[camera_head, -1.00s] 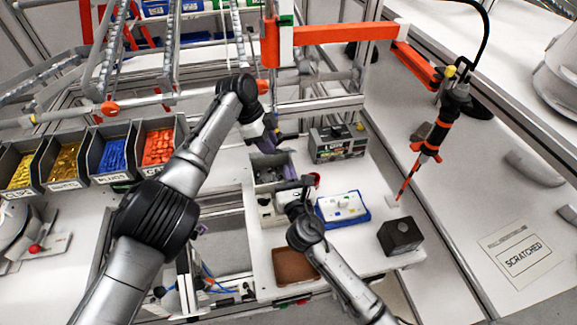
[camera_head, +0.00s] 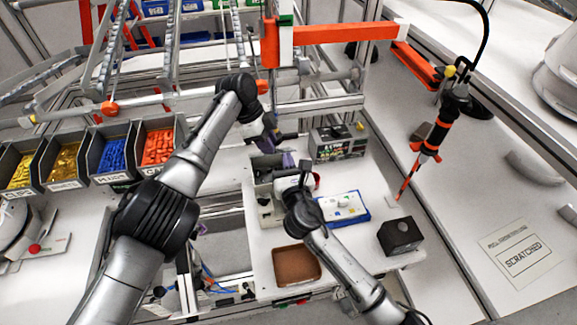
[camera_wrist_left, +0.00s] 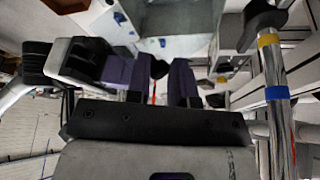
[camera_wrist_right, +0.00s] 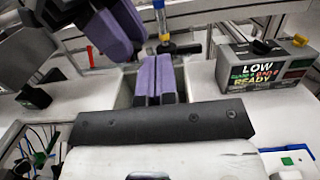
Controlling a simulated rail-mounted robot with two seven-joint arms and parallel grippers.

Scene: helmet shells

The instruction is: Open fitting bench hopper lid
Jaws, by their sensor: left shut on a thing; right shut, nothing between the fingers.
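The hopper (camera_head: 256,178) is a grey open-topped box in the bench, left of the blue-edged tray. My left gripper (camera_head: 270,136) is above its back edge. In the left wrist view its purple fingers (camera_wrist_left: 158,82) are shut on a small dark knob (camera_wrist_left: 158,67); whether this knob belongs to the lid cannot be told. My right gripper (camera_head: 287,160) is over the hopper. In the right wrist view its purple fingers (camera_wrist_right: 159,82) are together and empty, in front of the hopper opening (camera_wrist_right: 124,100). The lid itself is not clearly seen.
A labelled indicator box (camera_head: 338,142) stands behind right. A blue-edged tray (camera_head: 343,207), a dark cube (camera_head: 399,236) and a brown tray (camera_head: 296,265) sit on the bench nearby. An orange arm with a hanging screwdriver (camera_head: 429,150) is at right. Parts bins (camera_head: 112,152) are at left.

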